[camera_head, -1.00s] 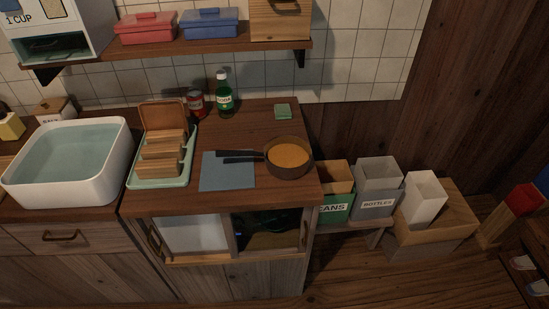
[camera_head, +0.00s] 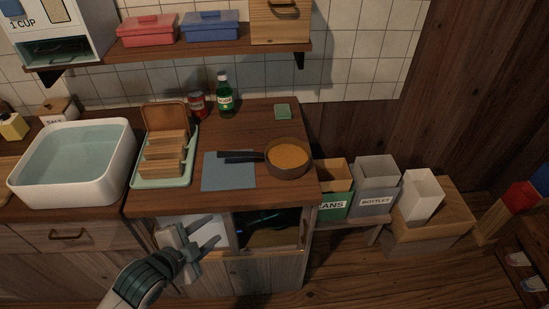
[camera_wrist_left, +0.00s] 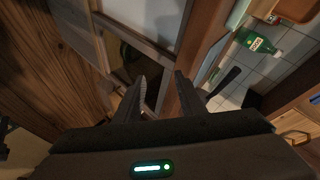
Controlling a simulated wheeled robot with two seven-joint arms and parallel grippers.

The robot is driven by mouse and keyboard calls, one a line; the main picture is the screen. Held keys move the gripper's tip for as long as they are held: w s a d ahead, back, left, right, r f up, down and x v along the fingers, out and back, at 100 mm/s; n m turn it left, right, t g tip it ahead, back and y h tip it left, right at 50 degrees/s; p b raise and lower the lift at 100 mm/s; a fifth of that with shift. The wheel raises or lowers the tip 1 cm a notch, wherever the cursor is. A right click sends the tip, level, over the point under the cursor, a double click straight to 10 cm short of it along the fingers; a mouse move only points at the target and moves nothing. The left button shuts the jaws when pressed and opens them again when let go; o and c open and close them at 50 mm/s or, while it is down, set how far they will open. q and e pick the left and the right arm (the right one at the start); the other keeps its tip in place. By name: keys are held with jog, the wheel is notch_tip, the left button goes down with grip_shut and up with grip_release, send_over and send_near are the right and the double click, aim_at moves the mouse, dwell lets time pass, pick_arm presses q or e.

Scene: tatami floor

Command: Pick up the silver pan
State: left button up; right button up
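The pan (camera_head: 307,172) sits on the wooden counter near its right front corner. Its rim looks grey-brown in this light and its inside shows orange-brown. Its dark handle (camera_head: 240,157) points left over a blue-grey cloth (camera_head: 228,176). My left gripper (camera_head: 207,232) is open and empty in front of the cabinet, below the counter top and left of the pan. In the left wrist view its two fingers (camera_wrist_left: 160,88) stand apart with nothing between them. A dark handle-like piece (camera_wrist_left: 226,80) shows right of them. My right gripper is out of view.
A rack of wooden boards in a green tray (camera_head: 186,178), a green bottle (camera_head: 224,98) and a red can (camera_head: 197,103) stand on the counter. A white basin (camera_head: 125,160) is at left. A shelf (camera_head: 235,52) hangs above. Bins (camera_head: 377,208) stand right.

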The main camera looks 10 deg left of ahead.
pick_arm(q)
jog(key=w+r+m+t+h, duration=0.3)
jog(key=w+r+m, duration=0.3)
jog(key=r, duration=0.4)
jog(key=shift+r+m, duration=0.2)
jog(key=shift+m, duration=0.7)
jog(key=shift+w, duration=0.1)
